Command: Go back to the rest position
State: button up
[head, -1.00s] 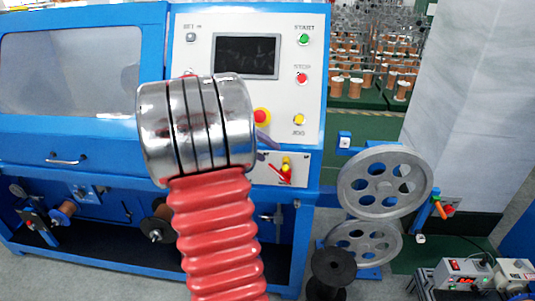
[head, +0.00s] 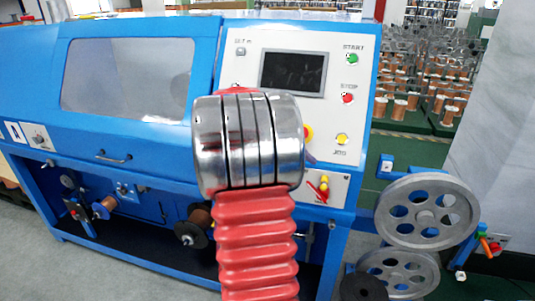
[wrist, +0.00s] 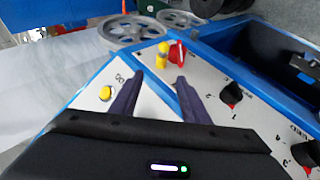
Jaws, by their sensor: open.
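My gripper (wrist: 159,78) shows in the wrist view as two dark purple fingers, apart and with nothing between them. It is over the blue-edged white control panel (wrist: 205,125), with a yellow knob and a red lever (wrist: 178,52) just beyond the fingertips. In the head view my red ribbed arm and its chrome rings stand in front of the machine's control panel (head: 230,68). They hide most of the gripper there. Only a small purple bit shows at the right of the rings, and I cannot tell whether the fingers touch anything.
The blue machine (head: 190,28) fills the left and middle. Two grey spoked pulleys (head: 427,211) stand at its right, with a black spool (head: 362,287) beside them. A pale pillar (head: 500,110) is at the far right. Copper spools (head: 440,90) stand on green tables behind.

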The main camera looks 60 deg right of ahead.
dwell(0.4)
jog(key=w+a+f+n+t+y, duration=0.2)
jog(key=a+f+n, duration=0.1)
jog(key=a+f, duration=0.35)
jog(key=w+a+r+n+t+y, duration=0.15)
jog(key=w+a, duration=0.25)
jog(key=a, duration=0.6)
jog(key=w+a+n+t, duration=0.2)
jog(key=w+a+t, duration=0.15)
jog(key=a, duration=0.55)
jog(key=a+r+n+t+y, duration=0.1)
jog(key=a+r+n+t, duration=0.1)
jog(key=a, duration=1.2)
jog(key=a+r+n+t+y, duration=0.2)
jog(key=a+n, duration=0.3)
jog(key=a, duration=1)
jog(key=shift+s+a+r+t, duration=0.15)
jog(key=shift+s+r+t, duration=0.15)
jog(key=shift+r+t, duration=0.5)
jog(key=shift+f, duration=0.15)
jog(key=shift+c, duration=0.5)
